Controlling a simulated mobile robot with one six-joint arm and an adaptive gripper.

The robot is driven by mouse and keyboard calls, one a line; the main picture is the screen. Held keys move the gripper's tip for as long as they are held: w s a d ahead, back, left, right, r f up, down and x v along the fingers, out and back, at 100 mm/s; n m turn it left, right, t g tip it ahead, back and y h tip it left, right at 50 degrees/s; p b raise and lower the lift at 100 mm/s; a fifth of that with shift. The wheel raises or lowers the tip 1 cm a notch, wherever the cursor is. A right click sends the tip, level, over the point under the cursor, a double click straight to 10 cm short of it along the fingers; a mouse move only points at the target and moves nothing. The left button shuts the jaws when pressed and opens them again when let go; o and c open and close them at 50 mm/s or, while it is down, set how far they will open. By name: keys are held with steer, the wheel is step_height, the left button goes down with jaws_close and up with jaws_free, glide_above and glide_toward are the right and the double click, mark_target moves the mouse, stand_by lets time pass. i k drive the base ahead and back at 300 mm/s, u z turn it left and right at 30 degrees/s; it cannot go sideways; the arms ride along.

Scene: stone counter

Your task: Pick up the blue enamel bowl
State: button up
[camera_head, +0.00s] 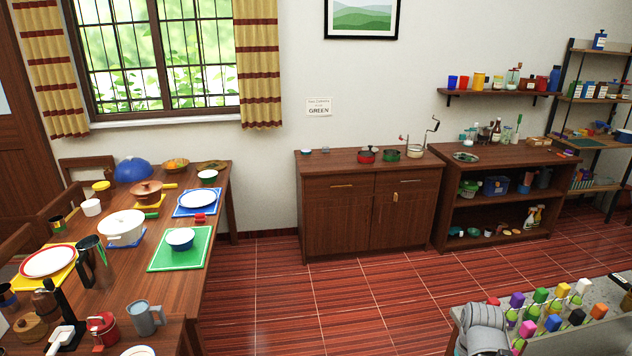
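A small bowl (180,238), blue outside and pale inside, sits upright on a green mat (163,262) on the wooden table at left. It looks like the blue enamel bowl, but it is small in the picture. A large blue dome-shaped thing (132,169) stands at the back of the same table; I cannot tell whether it is an upturned bowl. A part of my grey arm shows at the bottom right, beside the stone counter. My gripper's fingers are not in view.
The table (180,290) also holds a white pot (122,227), a dark tall mug (95,262), a grey mug (145,318) and plates. Several colour-capped bottles stand on the stone counter (575,335) at lower right. The tiled floor (315,300) between is clear.

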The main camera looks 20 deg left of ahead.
mark_target(180, 239)
steer(key=u, duration=0.2)
steer(key=i, duration=0.8)
steer(key=u, duration=0.7)
steer(key=i, duration=0.55)
steer(key=u, duration=1)
steer(key=i, duration=1.2)
steer(key=u, duration=0.1)
steer(key=k, duration=0.6)
